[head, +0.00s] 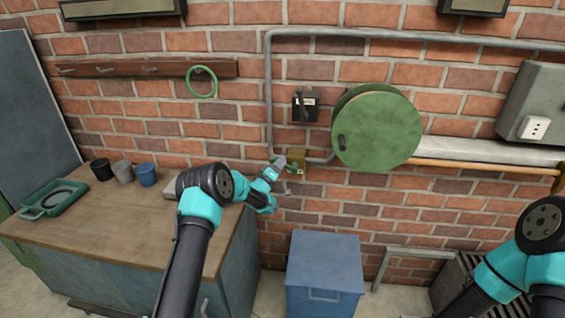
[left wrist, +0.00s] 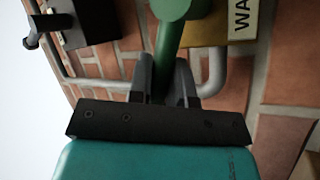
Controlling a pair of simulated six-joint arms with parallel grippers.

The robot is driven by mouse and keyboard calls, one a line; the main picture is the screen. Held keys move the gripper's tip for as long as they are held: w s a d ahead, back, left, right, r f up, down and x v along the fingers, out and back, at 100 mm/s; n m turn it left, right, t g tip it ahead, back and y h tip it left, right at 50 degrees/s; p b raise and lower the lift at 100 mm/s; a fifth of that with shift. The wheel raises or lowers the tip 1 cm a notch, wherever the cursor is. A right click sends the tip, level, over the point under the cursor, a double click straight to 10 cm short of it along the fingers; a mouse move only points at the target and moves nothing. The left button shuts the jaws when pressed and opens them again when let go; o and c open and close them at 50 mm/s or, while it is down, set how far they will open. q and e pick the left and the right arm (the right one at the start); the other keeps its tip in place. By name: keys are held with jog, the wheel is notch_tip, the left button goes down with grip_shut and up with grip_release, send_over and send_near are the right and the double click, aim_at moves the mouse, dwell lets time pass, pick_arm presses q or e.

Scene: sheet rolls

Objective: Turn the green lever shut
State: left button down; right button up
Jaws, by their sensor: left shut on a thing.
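The green lever (left wrist: 168,42) runs down from a round green hub in the left wrist view, in front of a brass-coloured box (left wrist: 222,30) with a partly cut-off label reading "WA". My left gripper (left wrist: 165,82) is shut on the lever, one dark finger on each side of it. In the head view the brass-coloured box (head: 298,158) sits on the wall pipe, and my left gripper (head: 279,163) reaches it from the left. The lever is small there and mostly hidden by the gripper. My right arm shows at the lower right, but its gripper is not visible.
A black switch box (head: 305,107) with a handle is on the wall just above. A large round green reel (head: 378,128) is close on the right. A grey pipe (head: 269,95) runs beside them. A blue bin (head: 324,272) stands below, and a wooden-topped workbench (head: 110,225) is at left.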

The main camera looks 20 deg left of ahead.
pick_arm(q)
jog(key=f+n+t+y, duration=0.1)
jog(key=n, duration=0.1)
jog(key=n+t+y, duration=0.1)
jog(key=n, duration=0.1)
jog(key=f+n+t+y, duration=0.1)
jog(key=n, duration=0.1)
jog(key=shift+a+f+n+y, duration=0.25)
jog(key=shift+f+n+y, duration=0.05)
jog(key=shift+n+y, duration=0.1)
jog(key=c, duration=1.1)
grip_release()
jog(key=shift+o, duration=0.2)
jog(key=shift+s, duration=0.1)
jog(key=v, duration=1.2)
jog(key=shift+f, duration=0.15)
